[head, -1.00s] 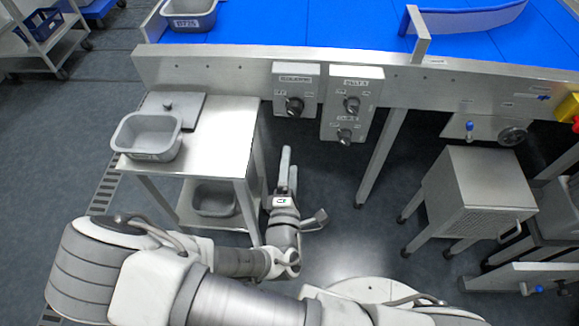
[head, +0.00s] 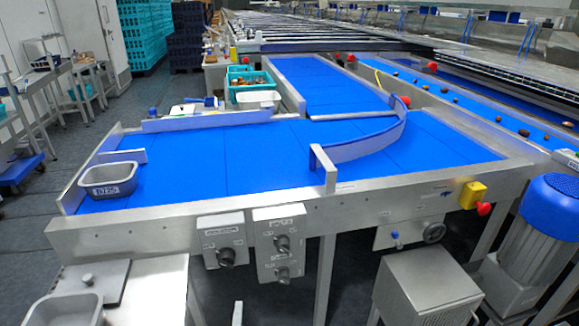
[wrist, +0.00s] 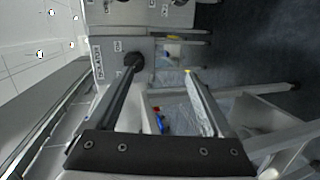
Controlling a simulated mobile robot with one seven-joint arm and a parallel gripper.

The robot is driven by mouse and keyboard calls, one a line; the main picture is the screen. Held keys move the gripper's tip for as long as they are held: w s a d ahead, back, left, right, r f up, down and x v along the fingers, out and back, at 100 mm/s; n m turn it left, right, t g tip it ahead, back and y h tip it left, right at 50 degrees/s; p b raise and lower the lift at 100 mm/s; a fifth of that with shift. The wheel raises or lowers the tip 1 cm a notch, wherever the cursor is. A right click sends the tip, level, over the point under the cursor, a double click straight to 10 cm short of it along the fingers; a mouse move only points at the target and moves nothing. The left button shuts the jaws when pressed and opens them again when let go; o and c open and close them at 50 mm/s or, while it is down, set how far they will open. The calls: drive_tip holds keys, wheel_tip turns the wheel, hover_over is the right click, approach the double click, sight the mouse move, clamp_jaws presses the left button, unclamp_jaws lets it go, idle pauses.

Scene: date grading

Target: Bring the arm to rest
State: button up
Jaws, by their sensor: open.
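My gripper (wrist: 162,70) is open in the wrist view, its two fingers apart with nothing between them. The left fingertip appears in front of a dark round knob on a control box; I cannot tell the distance. In the head view only a pale narrow tip, likely one finger of my gripper (head: 237,313), shows at the bottom edge, below the control boxes. The rest of my arm is out of the head view.
Control boxes (head: 223,241) and (head: 280,244) hang on the front of the blue conveyor (head: 240,160). A steel side table (head: 155,290) stands at lower left with a grey tub (head: 65,312). A grey tub (head: 108,180) sits on the belt. A steel cabinet (head: 425,285) stands at lower right.

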drive_tip(key=w+d+r+m+g+y, duration=0.1)
drive_tip(key=d+r+m+g, duration=0.35)
drive_tip(key=r+m, duration=0.35)
drive_tip(key=w+d+r+m+g+y, duration=0.1)
drive_tip(key=d+r+m+g, duration=0.4)
drive_tip(key=r, duration=0.5)
drive_tip(key=s+d+r+m+h, duration=0.2)
drive_tip(key=s+d+r+m, duration=0.1)
drive_tip(key=s+d+r, duration=0.4)
drive_tip(key=s+d+r+m+h, duration=0.25)
drive_tip(key=s+d+r, duration=0.3)
drive_tip(key=d, duration=0.45)
wheel_tip(320, 180, up, 12)
drive_tip(key=p, duration=1.4)
drive_tip(key=shift+s+a+r+y, duration=0.2)
drive_tip(key=shift+a+y, duration=0.15)
drive_tip(key=shift+y, duration=0.1)
